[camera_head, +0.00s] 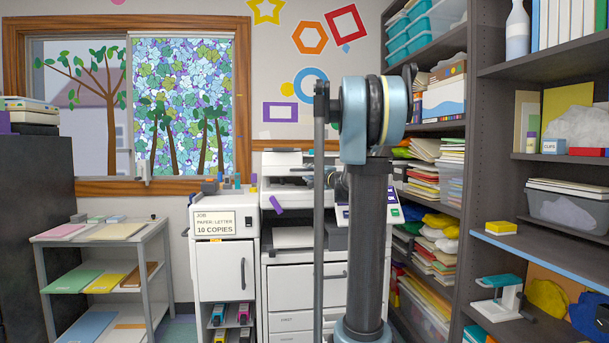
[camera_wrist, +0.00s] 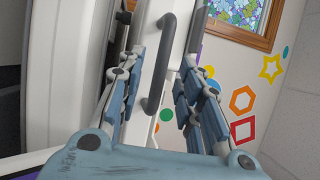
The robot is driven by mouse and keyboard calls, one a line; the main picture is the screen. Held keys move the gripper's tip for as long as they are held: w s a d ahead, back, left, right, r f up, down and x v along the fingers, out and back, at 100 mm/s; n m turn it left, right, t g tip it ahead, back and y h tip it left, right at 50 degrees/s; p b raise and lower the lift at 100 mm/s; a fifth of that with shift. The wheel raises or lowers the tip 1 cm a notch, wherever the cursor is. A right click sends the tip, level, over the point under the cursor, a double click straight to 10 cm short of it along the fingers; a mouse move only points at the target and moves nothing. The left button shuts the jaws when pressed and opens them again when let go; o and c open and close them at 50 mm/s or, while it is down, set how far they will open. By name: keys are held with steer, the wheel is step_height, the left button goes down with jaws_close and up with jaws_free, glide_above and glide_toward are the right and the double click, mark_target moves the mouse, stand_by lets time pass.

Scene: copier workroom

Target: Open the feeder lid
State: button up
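The copier's feeder (camera_head: 285,162) is white and sits at the top of the copier, partly hidden behind my arm; its lid looks down. In the wrist view, a dark bar handle (camera_wrist: 160,85) stands out from a white panel (camera_wrist: 82,60), which seems to be the feeder lid. My gripper (camera_wrist: 165,50) is open, with one blue finger on each side of the handle. Gaps show between the handle and both fingers, so it is not clasped. My gripper is mostly hidden behind my arm in the head view.
The copier body (camera_head: 290,280) stands below the feeder. A white cabinet (camera_head: 225,270) with a job sign (camera_head: 214,222) adjoins it on the left. A paper rack (camera_head: 105,255) stands farther left. Dark, filled shelves (camera_head: 480,130) close off the right side.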

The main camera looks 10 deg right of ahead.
mark_target(306, 170)
steer(key=shift+x, duration=2.4)
steer(key=shift+c, duration=0.5)
steer(key=shift+d, duration=0.1)
jaws_close()
